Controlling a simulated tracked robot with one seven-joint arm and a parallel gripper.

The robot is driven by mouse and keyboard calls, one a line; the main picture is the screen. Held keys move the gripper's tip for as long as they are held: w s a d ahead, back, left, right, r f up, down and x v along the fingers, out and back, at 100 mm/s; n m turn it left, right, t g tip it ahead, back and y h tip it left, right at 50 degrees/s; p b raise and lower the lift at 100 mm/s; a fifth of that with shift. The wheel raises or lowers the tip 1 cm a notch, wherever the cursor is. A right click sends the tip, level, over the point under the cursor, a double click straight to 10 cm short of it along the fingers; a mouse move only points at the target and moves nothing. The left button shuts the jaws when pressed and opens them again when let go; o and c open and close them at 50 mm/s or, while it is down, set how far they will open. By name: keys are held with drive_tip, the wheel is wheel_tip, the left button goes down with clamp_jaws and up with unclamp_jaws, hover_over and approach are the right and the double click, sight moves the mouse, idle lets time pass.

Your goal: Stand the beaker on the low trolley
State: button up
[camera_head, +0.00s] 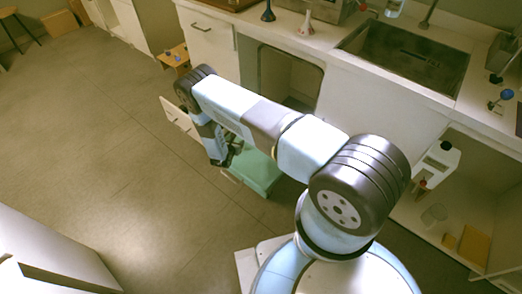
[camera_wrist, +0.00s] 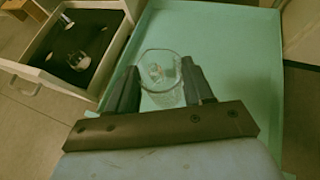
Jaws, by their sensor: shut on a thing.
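The beaker (camera_wrist: 161,66) is clear glass and shows between my fingers in the wrist view. My gripper (camera_wrist: 160,84) is shut on it, one dark finger on each side. The low trolley (camera_wrist: 240,50) has a pale green top that spreads below and behind the beaker. I cannot tell whether the beaker's base touches it. In the head view the trolley (camera_head: 262,173) stands on the floor under my arm, partly hidden by it. My gripper (camera_head: 228,155) is over its left side there, and the beaker cannot be made out.
An open drawer (camera_wrist: 118,38) with a dark lining and glassware lies left of the trolley; it also shows in the head view (camera_head: 178,120). A counter with a sink (camera_head: 405,62) runs along the back. An open cupboard (camera_head: 460,215) is at right. The floor at left is clear.

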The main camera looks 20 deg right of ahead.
drive_tip(key=shift+s+f, duration=0.25)
drive_tip(key=shift+f, duration=0.25)
drive_tip(key=shift+s+d+f, duration=0.1)
drive_tip(key=shift+f, duration=0.15)
drive_tip(key=s+d+f, duration=0.2)
drive_tip(key=d+f, duration=0.2)
drive_tip(key=d, duration=0.5)
hover_over(263, 166)
drive_tip(key=shift+s+f, duration=0.15)
drive_tip(key=shift+f, duration=4.3)
drive_tip(key=shift+f, duration=0.1)
drive_tip(key=o, duration=1)
